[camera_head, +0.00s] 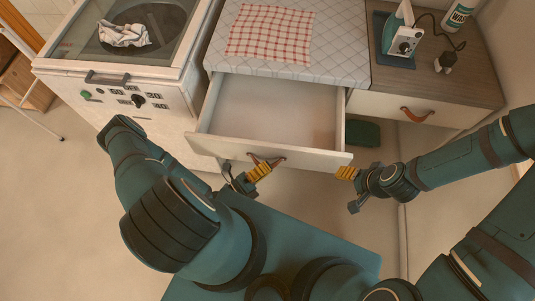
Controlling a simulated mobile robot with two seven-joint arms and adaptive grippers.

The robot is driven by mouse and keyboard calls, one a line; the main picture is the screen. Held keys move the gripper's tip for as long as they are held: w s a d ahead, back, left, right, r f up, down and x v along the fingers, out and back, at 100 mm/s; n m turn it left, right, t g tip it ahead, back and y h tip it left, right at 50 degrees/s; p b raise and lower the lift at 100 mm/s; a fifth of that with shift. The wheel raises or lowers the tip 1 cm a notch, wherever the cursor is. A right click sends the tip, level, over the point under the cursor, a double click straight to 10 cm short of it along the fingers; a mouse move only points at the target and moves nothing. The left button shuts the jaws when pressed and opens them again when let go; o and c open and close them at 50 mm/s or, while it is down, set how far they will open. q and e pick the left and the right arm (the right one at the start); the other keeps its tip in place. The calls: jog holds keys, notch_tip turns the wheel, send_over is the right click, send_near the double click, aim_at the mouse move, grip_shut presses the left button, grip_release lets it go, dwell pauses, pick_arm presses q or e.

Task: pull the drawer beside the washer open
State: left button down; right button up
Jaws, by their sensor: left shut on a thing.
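The drawer (200,142) beside the washer (108,76) stands well open, and its inside is empty. A brown leather pull (279,160) is on its front panel. My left gripper (260,169) is at that pull and shut on it; its yellow fingers partly cover the leather. My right gripper (346,173) is apart from the drawer, just off the front panel's right end. I cannot tell whether the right jaws are open or shut.
A second drawer (385,108) with a leather pull is closed at the right. An iron (402,37), a white bottle (459,14) and a small dark object (445,62) stand above it. A checked cloth (270,33) lies on the quilted top. A dark green box (363,133) sits below.

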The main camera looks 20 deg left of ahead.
pick_arm(q)
jog(key=shift+s+d+r, duration=0.1)
jog(key=shift+s+d, duration=0.15)
jog(key=shift+s, duration=0.05)
jog(key=c, duration=1)
grip_release()
jog(key=shift+a, duration=0.1)
jog(key=v, duration=1.2)
